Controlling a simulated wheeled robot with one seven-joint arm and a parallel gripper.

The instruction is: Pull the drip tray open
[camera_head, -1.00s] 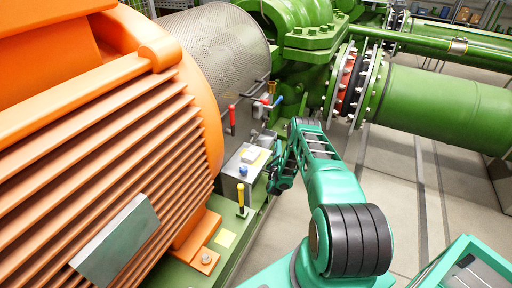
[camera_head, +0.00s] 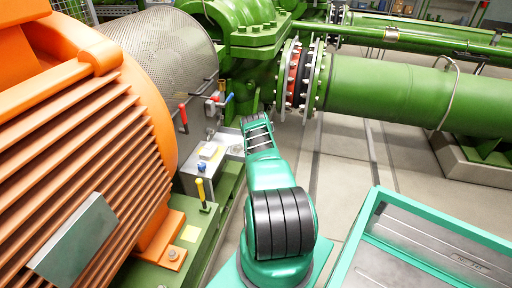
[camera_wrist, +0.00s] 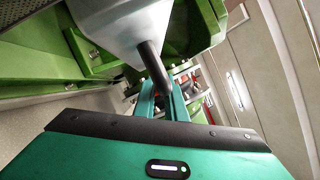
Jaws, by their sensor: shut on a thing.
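The drip tray (camera_head: 230,136) is a pale metal tray beside the control box in the head view, partly hidden behind my arm. In the wrist view its smooth grey-white body (camera_wrist: 118,22) fills the top centre. A dark curved bar handle (camera_wrist: 153,66) comes down from it. My gripper (camera_wrist: 166,98) is shut on this handle, with its teal fingers at the bar's lower end. In the head view my arm hides the gripper and the handle.
The orange motor (camera_head: 85,150) fills the left. Bare floor lies beyond my arm.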

